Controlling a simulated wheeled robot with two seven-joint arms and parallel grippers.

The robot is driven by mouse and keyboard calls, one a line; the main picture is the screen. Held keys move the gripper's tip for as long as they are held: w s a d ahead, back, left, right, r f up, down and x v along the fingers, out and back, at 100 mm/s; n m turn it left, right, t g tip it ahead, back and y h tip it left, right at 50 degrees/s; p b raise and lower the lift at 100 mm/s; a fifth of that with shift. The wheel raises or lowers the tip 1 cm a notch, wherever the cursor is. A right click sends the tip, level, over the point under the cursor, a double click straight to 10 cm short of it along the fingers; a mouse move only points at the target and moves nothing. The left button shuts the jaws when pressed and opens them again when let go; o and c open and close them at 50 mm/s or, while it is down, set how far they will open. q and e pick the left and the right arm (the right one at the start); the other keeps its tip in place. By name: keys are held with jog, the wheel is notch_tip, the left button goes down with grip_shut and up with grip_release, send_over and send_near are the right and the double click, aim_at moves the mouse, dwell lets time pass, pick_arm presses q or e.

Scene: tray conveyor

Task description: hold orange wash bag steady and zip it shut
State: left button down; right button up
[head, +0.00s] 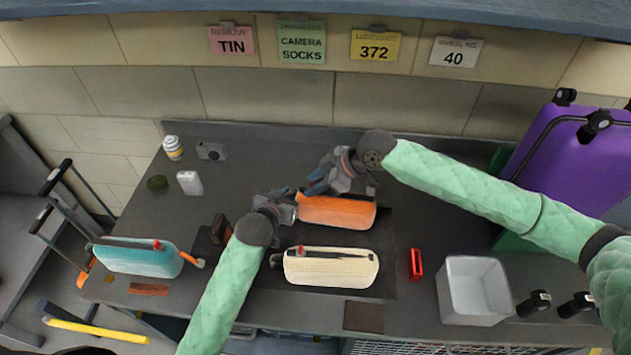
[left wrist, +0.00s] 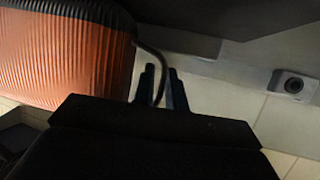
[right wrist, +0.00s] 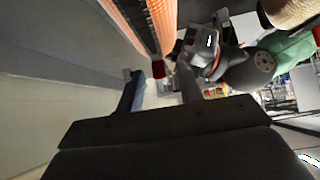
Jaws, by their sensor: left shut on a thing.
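The orange wash bag (head: 337,212) lies on the dark mat at the middle of the table. My left gripper (head: 288,198) is at the bag's left end. In the left wrist view its fingers (left wrist: 160,86) are shut on a dark loop at the end of the orange bag (left wrist: 65,50). My right gripper (head: 322,180) is at the bag's back edge, near its left end. In the right wrist view its fingers (right wrist: 158,88) are apart. A red zip pull (right wrist: 158,69) shows between the fingertips, at the end of the bag's black zip (right wrist: 160,22). Contact with the pull is unclear.
A cream wash bag (head: 330,270) lies just in front, and a teal one (head: 140,259) at the left. A white bin (head: 472,290) and a red item (head: 416,264) are to the right. A purple suitcase (head: 570,150) stands at the far right. The table behind the orange bag is clear.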

grip_shut()
jog(key=d, duration=1)
jog(key=s+d, duration=0.1)
jog(key=d, duration=0.4)
jog(key=shift+d, duration=0.25)
pick_arm(q)
jog(key=shift+a, duration=0.1)
pick_arm(e)
grip_release()
